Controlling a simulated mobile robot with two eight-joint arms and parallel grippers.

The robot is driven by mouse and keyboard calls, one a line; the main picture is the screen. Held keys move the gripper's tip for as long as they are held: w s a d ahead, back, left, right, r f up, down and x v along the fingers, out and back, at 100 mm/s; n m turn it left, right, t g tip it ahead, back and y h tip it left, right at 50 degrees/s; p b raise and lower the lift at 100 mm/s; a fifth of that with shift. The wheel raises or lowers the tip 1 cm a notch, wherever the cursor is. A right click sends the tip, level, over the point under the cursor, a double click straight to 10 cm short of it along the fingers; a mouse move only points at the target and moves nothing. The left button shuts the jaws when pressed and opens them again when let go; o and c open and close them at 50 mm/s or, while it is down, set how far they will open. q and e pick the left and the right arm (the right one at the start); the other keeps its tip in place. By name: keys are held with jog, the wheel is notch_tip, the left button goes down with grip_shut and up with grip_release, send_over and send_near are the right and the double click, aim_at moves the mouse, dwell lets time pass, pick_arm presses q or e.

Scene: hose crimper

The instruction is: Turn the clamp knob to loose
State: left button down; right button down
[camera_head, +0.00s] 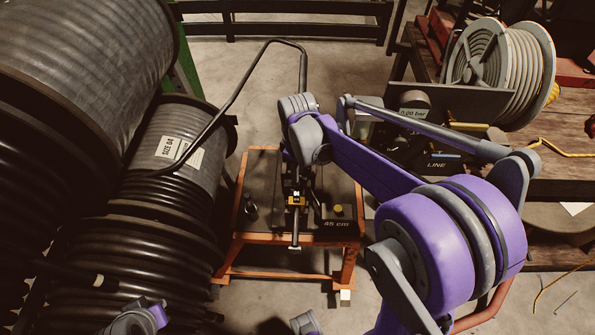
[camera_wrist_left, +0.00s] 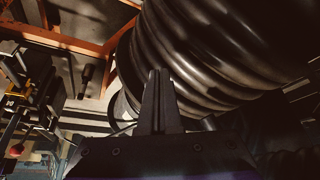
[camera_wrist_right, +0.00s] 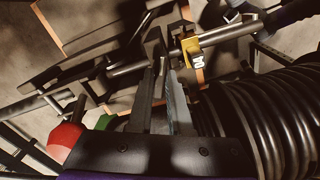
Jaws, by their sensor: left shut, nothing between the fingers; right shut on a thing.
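My right gripper (camera_wrist_right: 161,62) reaches down over the orange-framed bench (camera_head: 237,215). In the right wrist view its fingers are closed on a small dark piece (camera_wrist_right: 155,42), which appears to be the clamp knob; the fingers cover much of it. This is beside a metal bar carrying a yellow block (camera_wrist_right: 191,46) with a white label. The yellow block also shows in the head view (camera_head: 297,200). In the head view my right wrist hides the grip. My left gripper (camera_wrist_left: 157,76) is shut and empty, beside black ribbed hose (camera_wrist_left: 200,50). Whether the knob is tight or loose cannot be told.
Large hose reels (camera_head: 75,60) fill the left side. A bent black tube (camera_head: 222,112) arches from the bench towards them. A grey hose reel (camera_head: 500,70) stands on the wooden table at right. Red (camera_wrist_right: 66,138) and green knobs are near my right fingers.

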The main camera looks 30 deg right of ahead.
jog(key=n, duration=0.4)
jog(key=shift+n, duration=0.4)
dwell(0.4)
jog(key=c, duration=0.8)
grip_release()
jog(key=shift+c, duration=0.2)
notch_tip(320, 180, up, 11)
jog(key=shift+p, duration=0.3)
jog(key=shift+f, duration=0.1)
